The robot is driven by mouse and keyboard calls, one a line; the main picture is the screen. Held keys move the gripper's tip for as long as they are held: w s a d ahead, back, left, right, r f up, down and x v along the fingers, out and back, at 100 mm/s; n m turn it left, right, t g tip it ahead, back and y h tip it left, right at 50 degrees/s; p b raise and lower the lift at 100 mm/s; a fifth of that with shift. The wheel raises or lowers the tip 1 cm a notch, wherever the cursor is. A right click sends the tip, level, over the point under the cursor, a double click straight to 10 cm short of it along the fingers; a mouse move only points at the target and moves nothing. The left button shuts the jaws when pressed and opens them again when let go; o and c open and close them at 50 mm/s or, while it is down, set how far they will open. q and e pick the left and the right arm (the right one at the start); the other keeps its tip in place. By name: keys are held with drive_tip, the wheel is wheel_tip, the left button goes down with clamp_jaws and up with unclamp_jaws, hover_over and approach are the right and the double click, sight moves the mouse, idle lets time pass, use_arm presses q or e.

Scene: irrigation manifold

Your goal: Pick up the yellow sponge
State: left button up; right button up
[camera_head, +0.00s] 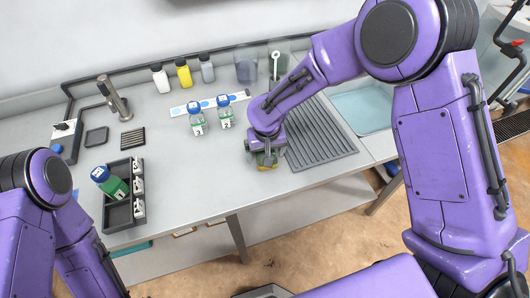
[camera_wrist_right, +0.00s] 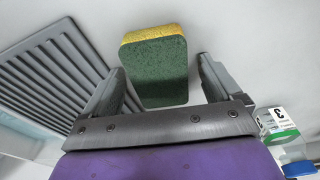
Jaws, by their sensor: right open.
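The yellow sponge (camera_wrist_right: 152,36) has a dark green scouring face, which fills most of its visible side in the right wrist view. In the head view a small part of the sponge (camera_head: 266,166) shows under my right gripper (camera_head: 264,156); the rest is hidden by the gripper. In the right wrist view my right gripper (camera_wrist_right: 160,70) is open, with one finger on each side of the sponge and a visible gap at each finger. My left arm is at the lower left of the head view, but its gripper is out of view.
A grooved grey drainboard (camera_head: 318,138) lies right of the sponge, with a sink basin (camera_head: 365,107) beyond. Two labelled bottles (camera_head: 224,117) stand behind and left. A black tray (camera_head: 118,212) with a green bottle (camera_head: 112,184) is at the left. The counter between is clear.

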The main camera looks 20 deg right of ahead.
sight(258, 160)
drive_tip(key=c, duration=1)
drive_tip(key=shift+c, duration=0.3)
drive_tip(key=shift+r, duration=0.1)
drive_tip(key=shift+r, duration=0.25)
wheel_tip(258, 160, up, 3)
drive_tip(key=shift+f, duration=0.15)
drive_tip(key=a+r, duration=0.1)
drive_tip(key=s+a+r, duration=0.1)
drive_tip(key=s+r+b, duration=0.1)
drive_tip(key=r, duration=0.1)
drive_tip(key=shift+a, duration=0.4)
drive_tip(key=s+a+r+b, duration=0.1)
drive_tip(key=s+a+r, duration=0.4)
drive_tip(key=a, duration=0.3)
drive_tip(key=shift+s+a+r, duration=0.25)
drive_tip(key=shift+s+r, duration=0.1)
drive_tip(key=shift+s, duration=0.35)
drive_tip(key=shift+o, duration=0.7)
drive_tip(key=shift+c, duration=0.3)
